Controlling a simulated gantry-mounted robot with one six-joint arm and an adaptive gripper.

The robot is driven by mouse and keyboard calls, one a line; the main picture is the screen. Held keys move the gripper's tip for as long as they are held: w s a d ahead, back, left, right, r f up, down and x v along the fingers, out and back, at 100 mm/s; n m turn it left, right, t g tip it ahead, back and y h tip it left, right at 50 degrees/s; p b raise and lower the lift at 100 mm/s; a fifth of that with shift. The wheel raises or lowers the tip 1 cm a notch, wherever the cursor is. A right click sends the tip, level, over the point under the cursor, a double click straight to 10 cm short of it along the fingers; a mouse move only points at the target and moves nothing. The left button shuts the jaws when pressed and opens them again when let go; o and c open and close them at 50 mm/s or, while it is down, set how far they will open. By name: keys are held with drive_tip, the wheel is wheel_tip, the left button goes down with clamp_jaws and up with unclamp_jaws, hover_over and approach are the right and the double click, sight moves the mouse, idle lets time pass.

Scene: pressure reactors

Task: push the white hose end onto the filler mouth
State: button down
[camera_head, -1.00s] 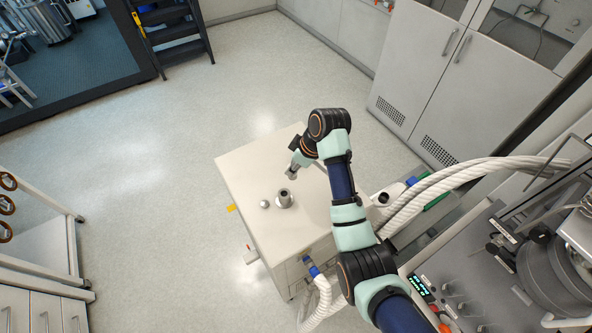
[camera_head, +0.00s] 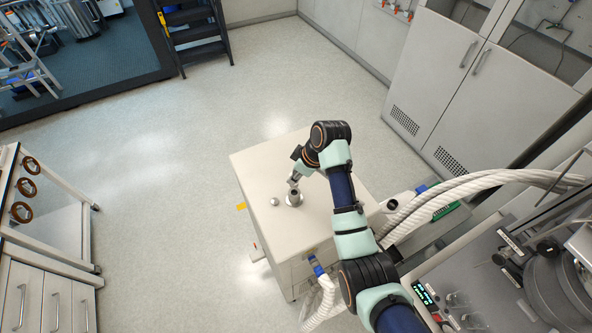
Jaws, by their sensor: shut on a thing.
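The filler mouth (camera_head: 294,199) is a short grey metal neck with a dark opening, standing upright on top of a pale boxy cabinet (camera_head: 265,165). My gripper (camera_head: 294,184) points down just behind the mouth and over its rim; whether it touches cannot be told. It is shut on a small grey thing, too small and partly hidden to make out. A small round silver piece (camera_head: 274,202) lies left of the mouth. Thick white hoses (camera_head: 460,190) come in from the right and pass behind my arm; no white hose end shows clearly at the mouth.
A white hose with a blue fitting (camera_head: 316,265) is on the cabinet's front side. A bench with equipment (camera_head: 480,260) stands at the right, tall grey cupboards (camera_head: 450,80) behind. A trolley with brown rings (camera_head: 25,188) is at the left.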

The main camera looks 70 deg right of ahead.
drive_tip(key=shift+f+b, duration=1.05)
drive_tip(key=shift+f, duration=0.65)
drive_tip(key=shift+r+p, duration=0.1)
drive_tip(key=shift+p, duration=0.65)
idle(0.5)
drive_tip(key=shift+f+b, duration=0.45)
drive_tip(key=shift+f, duration=0.3)
drive_tip(key=c, duration=0.8)
unclamp_jaws()
drive_tip(key=v, duration=1.2)
drive_tip(key=shift+w, duration=0.1)
